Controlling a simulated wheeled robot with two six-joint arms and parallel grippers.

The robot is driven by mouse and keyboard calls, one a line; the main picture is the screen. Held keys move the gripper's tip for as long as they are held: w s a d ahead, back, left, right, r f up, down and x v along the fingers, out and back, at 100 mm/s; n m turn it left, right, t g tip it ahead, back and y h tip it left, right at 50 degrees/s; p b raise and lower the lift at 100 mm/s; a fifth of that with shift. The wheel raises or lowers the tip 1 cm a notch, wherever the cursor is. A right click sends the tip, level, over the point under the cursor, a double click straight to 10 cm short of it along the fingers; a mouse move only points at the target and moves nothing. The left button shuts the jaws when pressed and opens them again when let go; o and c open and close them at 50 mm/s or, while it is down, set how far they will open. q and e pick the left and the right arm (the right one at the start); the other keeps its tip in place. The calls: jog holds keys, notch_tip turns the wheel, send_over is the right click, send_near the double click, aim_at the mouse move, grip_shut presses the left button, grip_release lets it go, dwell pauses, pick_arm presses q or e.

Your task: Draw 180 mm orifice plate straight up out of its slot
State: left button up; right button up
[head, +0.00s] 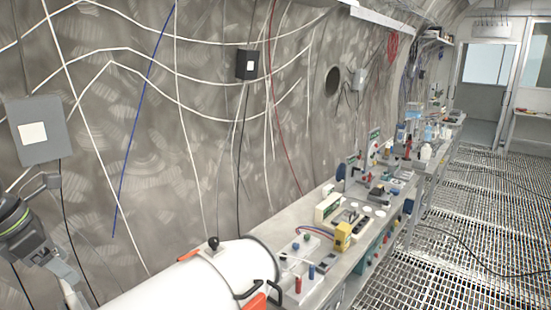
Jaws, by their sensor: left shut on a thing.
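My left gripper (68,285) comes in at the lower left, with a dark body and a green-ringed wrist behind it. It points down and to the right, and its fingertips are at or below the bottom edge. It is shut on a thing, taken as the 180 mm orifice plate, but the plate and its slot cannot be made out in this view. My right gripper is not in view.
A large white cylinder (190,283) with orange handles lies at the bottom, right of my left gripper. A cluttered steel bench (320,284) runs along the wall. A grey box (33,152) hangs upper left. The grated floor (480,225) at right is mostly clear, with cables.

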pick_arm(q)
jog(key=shift+r+p, duration=1.6)
jog(key=shift+r, duration=1.15)
jog(key=shift+r+p, duration=0.3)
jog(key=shift+r, duration=3.15)
